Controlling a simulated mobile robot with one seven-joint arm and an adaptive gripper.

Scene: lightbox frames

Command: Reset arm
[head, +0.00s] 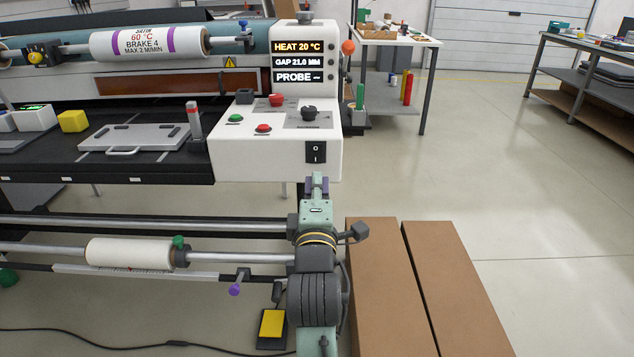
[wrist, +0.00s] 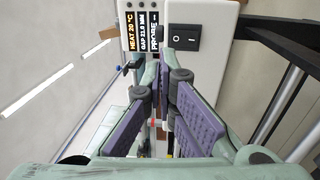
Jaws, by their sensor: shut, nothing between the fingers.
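My arm (head: 318,285) rises at the centre of the head view, in front of the white control box of the machine. My gripper (head: 317,181) is at its top end, just below the black rocker switch (head: 316,152). In the wrist view my gripper (wrist: 160,66) shows its two purple-padded fingers converging at the tips, shut and empty. The rocker switch (wrist: 186,38) lies beyond the fingertips, a little to the right. Whether the tips touch the box cannot be told.
The control box (head: 232,157) has red and green buttons and a display reading HEAT 20 °C. Rollers (head: 130,252) lie left of my arm. Long brown boxes (head: 455,290) stand close on the right. A yellow pedal (head: 272,323) is on the floor. Open floor lies farther right.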

